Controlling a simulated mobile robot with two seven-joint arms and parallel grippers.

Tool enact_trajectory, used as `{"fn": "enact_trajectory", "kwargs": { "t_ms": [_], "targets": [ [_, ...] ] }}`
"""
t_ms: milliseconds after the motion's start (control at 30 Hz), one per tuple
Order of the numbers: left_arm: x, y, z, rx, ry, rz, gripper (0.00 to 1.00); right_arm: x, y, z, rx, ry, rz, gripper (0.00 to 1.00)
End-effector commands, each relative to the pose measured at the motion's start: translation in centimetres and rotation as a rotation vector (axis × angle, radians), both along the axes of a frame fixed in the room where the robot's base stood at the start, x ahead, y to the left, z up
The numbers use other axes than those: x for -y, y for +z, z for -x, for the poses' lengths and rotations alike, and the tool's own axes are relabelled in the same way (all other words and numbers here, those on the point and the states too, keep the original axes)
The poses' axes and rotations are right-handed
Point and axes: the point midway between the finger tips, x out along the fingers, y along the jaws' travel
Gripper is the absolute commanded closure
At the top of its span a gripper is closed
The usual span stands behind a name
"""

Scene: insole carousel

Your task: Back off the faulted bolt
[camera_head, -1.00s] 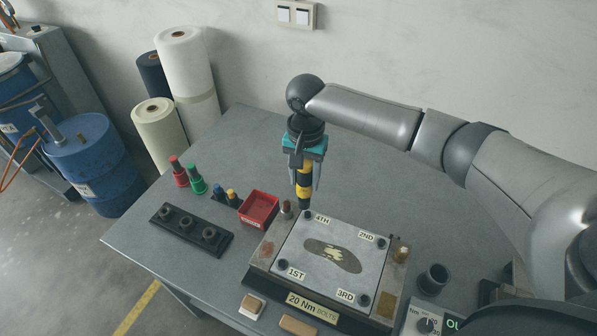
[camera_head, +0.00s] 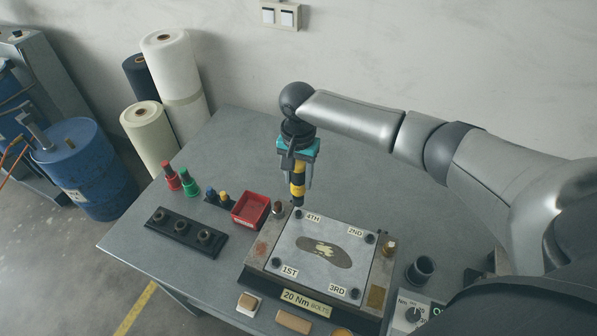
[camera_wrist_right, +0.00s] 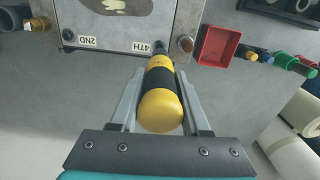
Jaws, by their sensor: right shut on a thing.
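My right gripper (camera_head: 298,172) is shut on a yellow and black driver tool (camera_head: 297,188), held upright with its tip down. The tool (camera_wrist_right: 161,100) also shows between the fingers in the wrist view. Its tip is at the plate corner marked 4TH, at or just above the dark bolt (camera_head: 298,213) there; I cannot tell whether they touch. The grey plate (camera_head: 285,245) has further bolts at the corners marked 1ST (camera_head: 277,262), 2ND (camera_head: 369,239) and 3RD (camera_head: 354,293). A dark insole shape lies in its middle. My left gripper is out of view.
A red bin (camera_head: 264,217) stands left of the plate, with red (camera_head: 171,179), green (camera_head: 189,183), blue and yellow tools beyond. A black socket rack (camera_head: 165,231) lies at the left. A dark cup (camera_head: 421,268) and a torque dial box (camera_head: 413,315) stand at the right.

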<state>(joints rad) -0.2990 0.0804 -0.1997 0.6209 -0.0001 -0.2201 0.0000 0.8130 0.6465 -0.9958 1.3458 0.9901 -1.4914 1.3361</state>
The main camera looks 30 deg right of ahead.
Motion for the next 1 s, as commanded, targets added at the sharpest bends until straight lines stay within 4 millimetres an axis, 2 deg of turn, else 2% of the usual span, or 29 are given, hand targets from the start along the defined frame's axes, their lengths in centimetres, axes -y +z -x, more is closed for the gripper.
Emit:
{"fn": "enact_trajectory", "kwargs": {
  "t_ms": [200, 400, 1000],
  "targets": [
    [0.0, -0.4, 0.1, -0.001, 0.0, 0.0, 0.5, -0.1, -2.3, 0.1, -0.002, 0.0, -0.002, 1.0],
    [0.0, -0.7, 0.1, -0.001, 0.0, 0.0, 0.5, 0.0, -3.7, 0.0, -0.001, -0.001, 0.0, 1.0],
    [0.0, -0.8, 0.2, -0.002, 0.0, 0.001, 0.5, 0.0, -4.2, 0.0, -0.001, 0.0, -0.001, 1.0]
  ]
}}
